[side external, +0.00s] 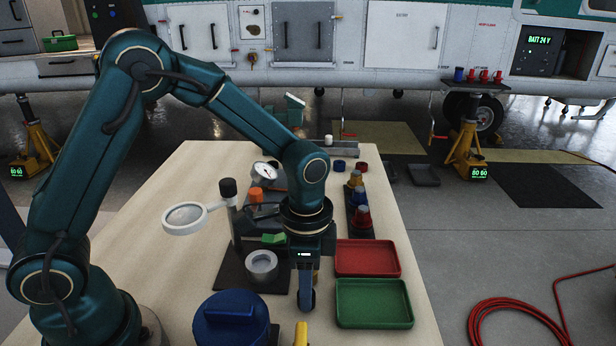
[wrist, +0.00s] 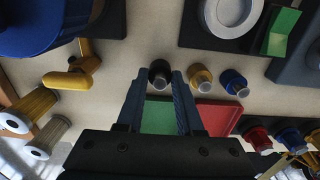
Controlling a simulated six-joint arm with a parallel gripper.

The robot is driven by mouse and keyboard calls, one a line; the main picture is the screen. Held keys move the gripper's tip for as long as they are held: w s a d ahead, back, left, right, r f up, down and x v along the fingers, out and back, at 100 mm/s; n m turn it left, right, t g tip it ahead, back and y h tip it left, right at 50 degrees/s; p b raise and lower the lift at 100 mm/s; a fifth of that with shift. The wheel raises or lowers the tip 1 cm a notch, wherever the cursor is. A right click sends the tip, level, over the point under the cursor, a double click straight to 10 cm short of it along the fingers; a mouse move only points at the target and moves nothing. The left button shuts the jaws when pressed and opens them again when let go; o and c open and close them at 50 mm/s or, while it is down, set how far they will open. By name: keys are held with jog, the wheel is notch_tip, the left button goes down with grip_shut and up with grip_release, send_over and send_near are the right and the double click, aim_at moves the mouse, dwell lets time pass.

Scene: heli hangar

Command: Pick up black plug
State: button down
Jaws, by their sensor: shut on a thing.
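My gripper (side external: 307,300) points down over the table, just left of the green tray (side external: 374,303). In the wrist view my gripper (wrist: 162,78) has its two fingers shut on the black plug (wrist: 159,76), a small dark cap with a pale grey end showing between the fingertips. In the side view I cannot make out the black plug behind the finger. Whether it touches the table is unclear. A yellow plug (wrist: 200,79) and a blue plug (wrist: 233,83) stand to its right in the wrist view, apart from the fingers.
The red tray (side external: 367,258) lies behind the green tray. A blue lidded container (side external: 232,318) and a yellow handle (side external: 301,334) are at the front. A magnifier (side external: 184,217) and a grey ring (side external: 262,265) are left of my gripper. More plugs (side external: 361,216) stand on a dark strip.

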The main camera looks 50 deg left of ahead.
jog(key=shift+r, duration=2.7)
